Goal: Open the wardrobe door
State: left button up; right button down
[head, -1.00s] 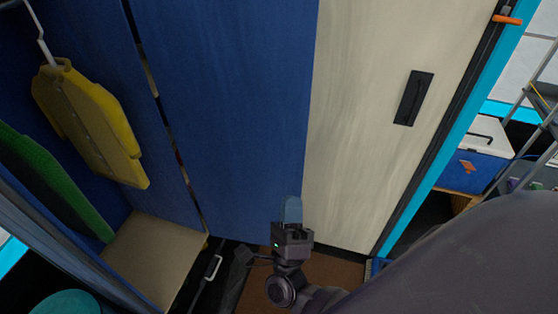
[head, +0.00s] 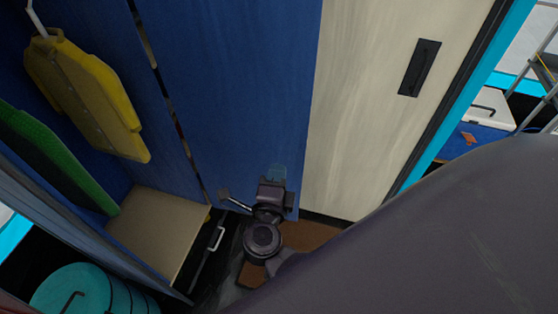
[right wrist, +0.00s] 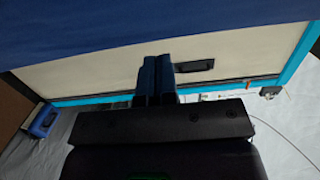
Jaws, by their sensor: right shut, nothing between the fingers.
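The wardrobe front shows a blue panel (head: 235,80) beside a cream door panel (head: 355,110). The cream panel carries a black recessed handle (head: 419,67); it also shows in the right wrist view (right wrist: 195,66). To the left is an open section with a hanging yellow jacket (head: 90,95) and a green garment (head: 50,150). My right gripper (head: 277,172) is shut and empty, low in front of the blue panel near its border with the cream one, well below and left of the handle. Its closed fingers (right wrist: 156,75) show in the right wrist view. My left gripper is not in view.
A beige shelf (head: 160,230) forms the floor of the open section. A teal drum (head: 85,292) stands at the bottom left. My arm covers the lower right.

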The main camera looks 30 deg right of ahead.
aim_at(289, 127)
jog(key=x, duration=1.2)
jog(key=shift+w+d, duration=0.1)
jog(key=shift+d, duration=0.1)
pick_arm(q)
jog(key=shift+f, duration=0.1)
pick_arm(e)
jog(key=shift+w+d+r, duration=0.1)
jog(key=shift+w+d, duration=0.05)
jog(key=w+d+y+p, duration=0.1)
jog(key=w+d+n+t, duration=0.1)
jog(key=shift+w+d+r+n+t+y+p, duration=0.2)
jog(key=shift+w+d+n+t+y+p, duration=0.1)
jog(key=shift+w+d+y+p, duration=0.1)
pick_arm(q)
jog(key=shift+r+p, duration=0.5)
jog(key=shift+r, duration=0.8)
pick_arm(e)
jog(key=w+d+n+t+y, duration=0.2)
jog(key=w+d+y, duration=0.3)
jog(key=w, duration=0.3)
jog(key=shift+w+f+n+t, duration=0.3)
jog(key=shift+w+n, duration=0.1)
jog(key=shift+n, duration=0.5)
